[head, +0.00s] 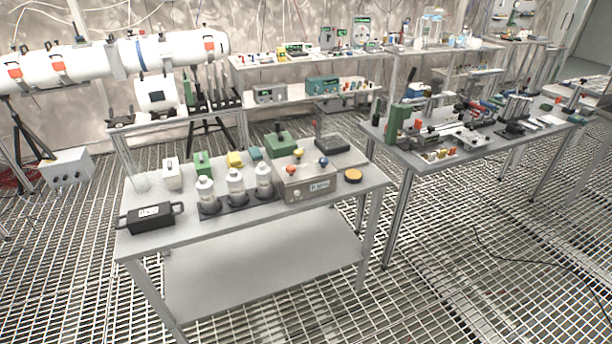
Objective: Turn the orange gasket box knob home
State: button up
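A grey metal box (307,187) with a small label on its front stands on the near table. An orange-red knob (290,170) sits on its top near the left front, and a blue knob (323,161) sits to the right. A pale round part is on the box's front face. Which way the knobs are turned is too small to tell. I cannot tell for sure that this is the gasket box. My gripper is not in view.
The near table (220,225) also holds a black handled case (151,217), several white-capped bottles (235,183), a green box (281,144) and a yellow-orange disc (353,176). A second table (440,160) with tools stands to the right. Grating floor (450,300) is open in front.

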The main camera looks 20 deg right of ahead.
aim_at(289, 170)
jog(key=i+l+z, duration=0.25)
jog(key=i, duration=0.2)
jog(key=i+l+z, duration=0.1)
jog(key=i+z, duration=0.2)
jog(key=i, duration=0.1)
